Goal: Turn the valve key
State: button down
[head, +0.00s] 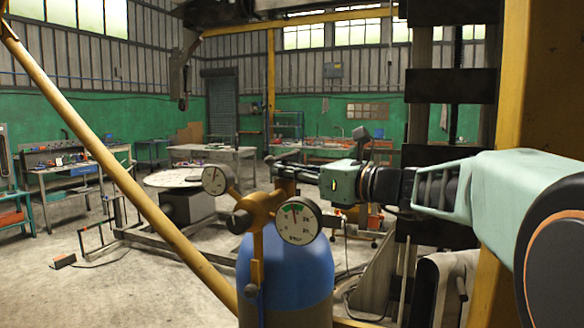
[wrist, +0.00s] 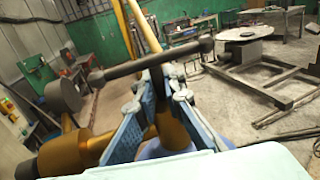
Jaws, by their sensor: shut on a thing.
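A blue gas cylinder (head: 285,270) stands upright at the front in the head view. A brass regulator (head: 262,208) with two round gauges is on its top. The valve key is a dark T-bar (wrist: 125,70) in the wrist view, lying across just beyond my fingers, with its shank running down between them. My gripper (head: 292,172) comes in from the right above the cylinder top. In the wrist view my gripper (wrist: 162,88) has its two blue fingers closed on the valve key's shank, below the bar. The fingers hide part of the shank and its lower end.
A yellow diagonal beam (head: 125,180) crosses the left of the head view. A round plate on a stand (head: 190,178) and a low metal frame are behind the cylinder. Workbenches (head: 75,165) line the back and left. Open concrete floor lies at left.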

jog(key=shift+r+n+g+y+p, duration=0.1)
jog(key=shift+n+g+y+p, duration=0.35)
jog(key=shift+g, duration=0.25)
jog(key=c, duration=2)
grip_release()
jog(key=v, duration=1.2)
